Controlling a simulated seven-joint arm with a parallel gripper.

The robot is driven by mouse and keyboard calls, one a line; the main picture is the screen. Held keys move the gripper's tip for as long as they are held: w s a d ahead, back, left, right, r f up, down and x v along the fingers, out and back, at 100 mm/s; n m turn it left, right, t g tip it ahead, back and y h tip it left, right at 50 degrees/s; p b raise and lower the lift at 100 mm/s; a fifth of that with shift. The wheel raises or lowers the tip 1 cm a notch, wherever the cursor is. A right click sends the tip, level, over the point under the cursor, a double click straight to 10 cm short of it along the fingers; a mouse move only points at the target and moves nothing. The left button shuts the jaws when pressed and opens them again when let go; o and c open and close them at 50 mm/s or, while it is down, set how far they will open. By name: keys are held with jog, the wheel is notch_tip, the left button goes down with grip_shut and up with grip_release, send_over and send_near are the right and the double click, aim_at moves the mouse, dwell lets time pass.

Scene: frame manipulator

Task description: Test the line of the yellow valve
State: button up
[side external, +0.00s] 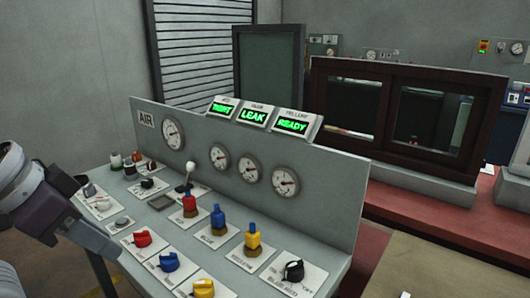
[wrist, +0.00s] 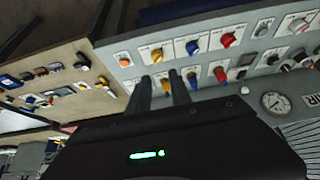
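The yellow valve (side external: 252,237) stands upright on a brown base, at the right of the row with the red valve (side external: 189,204) and blue valve (side external: 217,219). In front are a red knob (side external: 142,239), blue knob (side external: 168,261) and yellow knob (side external: 203,289); the yellow knob also shows in the wrist view (wrist: 157,55). A black selector knob (side external: 293,271) sits right of the yellow valve. My gripper (side external: 116,252) is at the console's left front, apart from the yellow valve. In the wrist view its fingers (wrist: 159,78) are spread, with nothing visibly held.
Lit green displays (side external: 254,115) on the panel read what looks like TIGHT, LEAK and READY. Several gauges (side external: 285,181) line the upright panel. A white-topped lever (side external: 190,168) and small knobs fill the left side. A wooden table (side external: 430,270) stands at right.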

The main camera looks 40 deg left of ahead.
jog(key=o, duration=0.4)
jog(key=shift+c, duration=0.2)
jog(key=o, duration=0.3)
jog(key=shift+g, duration=0.7)
jog(key=w+r, duration=0.1)
jog(key=w, duration=0.2)
jog(key=w+d+r, duration=0.1)
jog(key=w, duration=0.2)
jog(key=w+r, duration=0.1)
jog(key=w, duration=0.2)
jog(key=shift+d, duration=0.4)
jog(key=g, duration=0.4)
send_over(295, 264)
notch_tip(295, 264, down, 18)
jog(key=shift+r, duration=0.1)
notch_tip(295, 264, down, 7)
jog(key=shift+r, duration=0.15)
jog(key=shift+f, duration=0.25)
grip_shut()
